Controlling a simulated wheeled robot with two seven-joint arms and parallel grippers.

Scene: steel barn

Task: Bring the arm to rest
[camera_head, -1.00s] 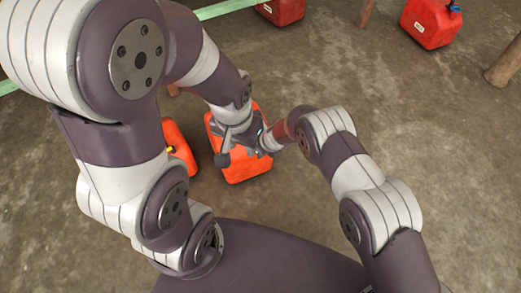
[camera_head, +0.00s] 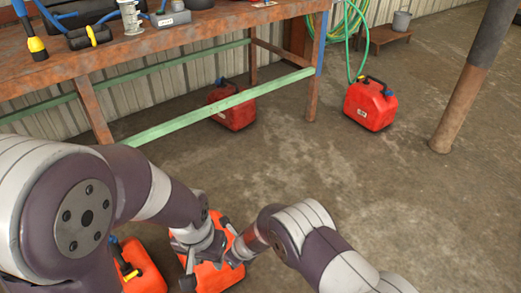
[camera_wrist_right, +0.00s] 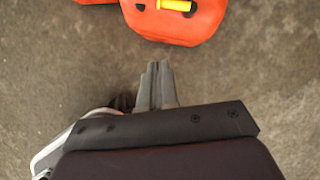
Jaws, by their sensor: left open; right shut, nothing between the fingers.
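My left gripper (camera_head: 207,252) comes in from the left and is open, above or at the top of an orange-red jerry can (camera_head: 212,280). I cannot tell whether its fingers touch the can. My right arm comes in from the lower right. Its gripper (camera_head: 236,259) is close beside the left one and partly hidden among the parts there. In the right wrist view the right gripper's fingers (camera_wrist_right: 157,84) are shut together with nothing between them. A red can with a yellow part (camera_wrist_right: 185,22) lies beyond the fingertips, apart from them.
Another red can with a yellow spout (camera_head: 142,272) stands left of the grippers. A rusty workbench (camera_head: 170,42) with a green lower rail (camera_head: 220,108) stands behind. Red cans stand under the bench (camera_head: 232,108) and right of it (camera_head: 370,106). A post (camera_head: 465,95) stands at right. Concrete floor is clear at right.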

